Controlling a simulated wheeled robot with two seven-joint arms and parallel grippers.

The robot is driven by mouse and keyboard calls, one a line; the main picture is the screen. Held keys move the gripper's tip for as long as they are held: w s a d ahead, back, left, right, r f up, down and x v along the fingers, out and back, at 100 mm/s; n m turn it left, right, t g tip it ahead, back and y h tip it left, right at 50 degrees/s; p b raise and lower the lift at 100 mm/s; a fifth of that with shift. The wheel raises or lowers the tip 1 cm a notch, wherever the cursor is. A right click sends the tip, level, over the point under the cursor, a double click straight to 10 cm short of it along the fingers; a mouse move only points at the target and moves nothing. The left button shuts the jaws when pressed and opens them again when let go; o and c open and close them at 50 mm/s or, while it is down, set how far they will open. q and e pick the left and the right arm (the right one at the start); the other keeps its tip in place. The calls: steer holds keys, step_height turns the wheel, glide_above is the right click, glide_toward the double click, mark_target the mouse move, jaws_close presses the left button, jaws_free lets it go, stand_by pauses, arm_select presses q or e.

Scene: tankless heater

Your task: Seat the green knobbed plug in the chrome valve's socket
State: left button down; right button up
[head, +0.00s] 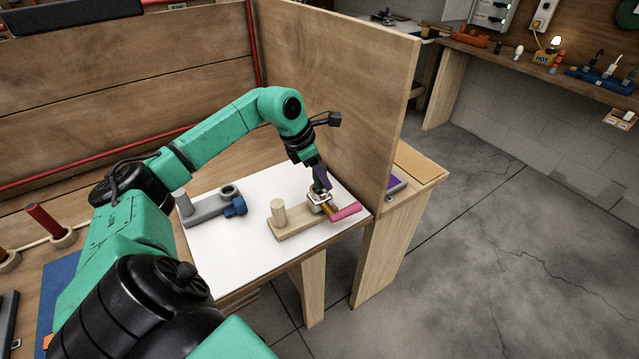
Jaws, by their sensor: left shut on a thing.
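My left gripper (321,186) points down over the white board, at the chrome valve (316,203). It is shut on the green knobbed plug (317,188), of which only a small green part shows between the fingers and the valve. The chrome valve sits at the right end of a wooden block with an upright peg (279,213); a pink-ended handle (345,212) lies at its right. The socket is hidden by the gripper, and I cannot tell whether the plug is inside it. My right gripper is not in view.
A tall wooden panel (335,85) stands close behind and right of the gripper. A grey fixture with a blue valve (235,206) is on the white board (235,257) to the left. The board's front area is clear. A red-handled peg (47,222) stands far left.

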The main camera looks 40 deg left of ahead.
arm_select(q)
steer(key=shift+f+b, duration=0.4)
steer(key=shift+f, duration=0.1)
stand_by(0.6)
steer(key=shift+r+p, duration=0.4)
steer(key=shift+r, duration=0.05)
steer(key=shift+f+b, duration=0.35)
steer(key=shift+f, duration=0.05)
stand_by(1.0)
steer(key=shift+r+p, duration=0.3)
steer(key=shift+r, duration=0.1)
steer(key=shift+s+f+b, duration=0.1)
steer(key=shift+f+b, duration=0.4)
steer(key=shift+f, duration=0.05)
stand_by(1.1)
steer(key=shift+r+p, duration=0.45)
steer(key=shift+r, duration=0.1)
steer(key=shift+f+b, duration=0.4)
steer(key=shift+f, duration=0.2)
stand_by(1.1)
